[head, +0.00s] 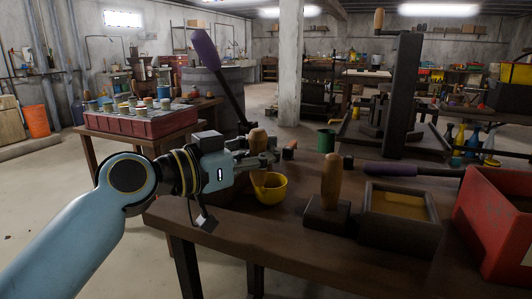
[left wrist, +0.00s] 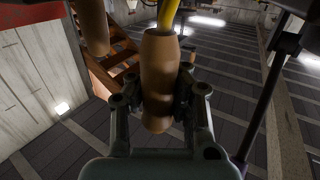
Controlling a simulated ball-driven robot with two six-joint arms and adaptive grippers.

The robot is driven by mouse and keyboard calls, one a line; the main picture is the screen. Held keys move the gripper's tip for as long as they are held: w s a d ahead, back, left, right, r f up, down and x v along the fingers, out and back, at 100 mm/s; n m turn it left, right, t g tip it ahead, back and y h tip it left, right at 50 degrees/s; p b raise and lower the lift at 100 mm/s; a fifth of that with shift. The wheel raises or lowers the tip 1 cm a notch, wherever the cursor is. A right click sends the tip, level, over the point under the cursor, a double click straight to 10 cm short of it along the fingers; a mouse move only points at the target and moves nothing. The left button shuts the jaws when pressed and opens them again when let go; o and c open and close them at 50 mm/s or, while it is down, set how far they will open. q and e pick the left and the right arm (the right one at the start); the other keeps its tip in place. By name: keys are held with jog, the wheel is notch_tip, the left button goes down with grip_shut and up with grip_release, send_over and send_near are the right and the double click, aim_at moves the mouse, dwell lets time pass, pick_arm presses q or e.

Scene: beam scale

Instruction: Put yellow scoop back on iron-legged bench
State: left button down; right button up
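The yellow scoop (head: 270,190) has a yellow cup and a wooden handle (head: 257,139). In the head view it is at the left back part of the dark wooden bench (head: 290,231); I cannot tell whether the cup touches the top. My left gripper (head: 262,157) is shut around the handle, which stands roughly upright. In the left wrist view the handle (left wrist: 160,75) is between the fingers of the left gripper (left wrist: 160,103), with a bit of yellow above it. The bench's legs are dark; their material is unclear. My right gripper is not in view.
A wooden-handled block (head: 331,187), an open dark box (head: 400,212) and a red crate (head: 498,222) stand on the bench to the right. A purple-handled tool (head: 400,169) lies behind them. A green cup (head: 326,140) is at the back. A red rack of spools (head: 140,119) is at left.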

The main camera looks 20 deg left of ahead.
pick_arm(q)
jog(key=shift+w+f, duration=0.1)
jog(key=shift+f, duration=0.15)
jog(key=c, duration=1.5)
grip_release()
jog(key=shift+r, duration=0.1)
jog(key=shift+o, duration=0.5)
jog(key=shift+s+a+r, duration=0.1)
jog(key=shift+s+a, duration=0.05)
jog(key=shift+s, duration=0.05)
jog(key=v, duration=1.1)
jog(key=shift+s, duration=0.25)
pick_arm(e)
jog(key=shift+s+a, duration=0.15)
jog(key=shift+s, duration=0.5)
pick_arm(q)
jog(key=shift+a+r, duration=0.1)
jog(key=shift+a, duration=0.05)
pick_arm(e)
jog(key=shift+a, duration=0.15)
